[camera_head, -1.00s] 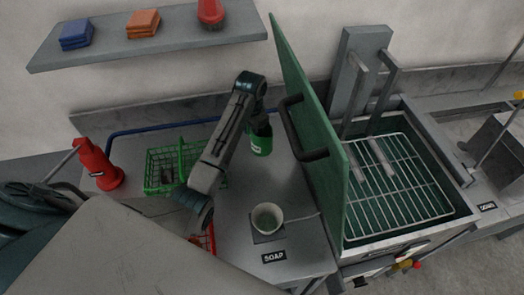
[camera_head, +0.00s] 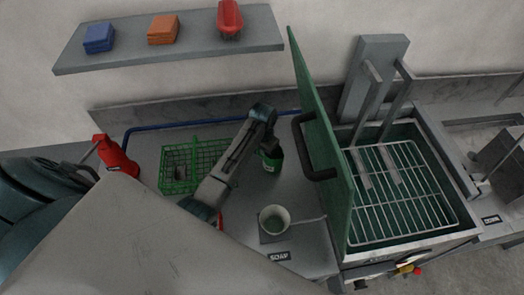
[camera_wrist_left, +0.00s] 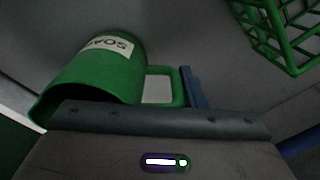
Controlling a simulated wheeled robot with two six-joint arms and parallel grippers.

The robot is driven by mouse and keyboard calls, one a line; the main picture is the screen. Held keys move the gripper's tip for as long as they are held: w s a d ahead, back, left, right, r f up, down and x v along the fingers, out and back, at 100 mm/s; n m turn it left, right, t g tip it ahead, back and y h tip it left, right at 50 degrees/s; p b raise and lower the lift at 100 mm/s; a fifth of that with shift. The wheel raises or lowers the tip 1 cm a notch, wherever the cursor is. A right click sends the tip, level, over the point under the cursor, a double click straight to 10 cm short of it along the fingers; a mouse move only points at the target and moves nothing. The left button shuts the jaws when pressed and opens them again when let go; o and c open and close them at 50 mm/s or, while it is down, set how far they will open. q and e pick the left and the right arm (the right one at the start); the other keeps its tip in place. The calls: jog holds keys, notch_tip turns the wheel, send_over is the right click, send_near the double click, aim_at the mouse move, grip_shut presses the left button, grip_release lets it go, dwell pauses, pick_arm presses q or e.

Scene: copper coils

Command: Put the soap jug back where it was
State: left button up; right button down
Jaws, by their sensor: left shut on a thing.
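The soap jug (camera_head: 271,160) is green with a white label and sits at the end of my left arm, in front of the green lid. In the left wrist view the jug (camera_wrist_left: 100,72) fills the left side, its label upside down and its handle toward the middle. My left gripper (camera_head: 267,143) is shut on the jug, seemingly at the handle; the fingertips are mostly hidden. I cannot tell if the jug touches the counter. A pad (camera_head: 277,238) with a SOAP label lies nearer me and bears a pale, long-handled cup (camera_head: 273,220). My right gripper is not in view.
A green wire basket (camera_head: 176,187) stands left of the jug, partly behind my arm. A raised green lid (camera_head: 325,150) with a dark handle stands close on the right, beside a basin with a wire rack (camera_head: 402,195). A red bottle (camera_head: 115,157) stands far left.

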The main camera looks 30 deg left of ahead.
pick_arm(q)
jog(key=shift+f, duration=0.2)
jog(key=shift+f, duration=0.15)
jog(key=o, duration=1.2)
jog(key=shift+o, duration=0.2)
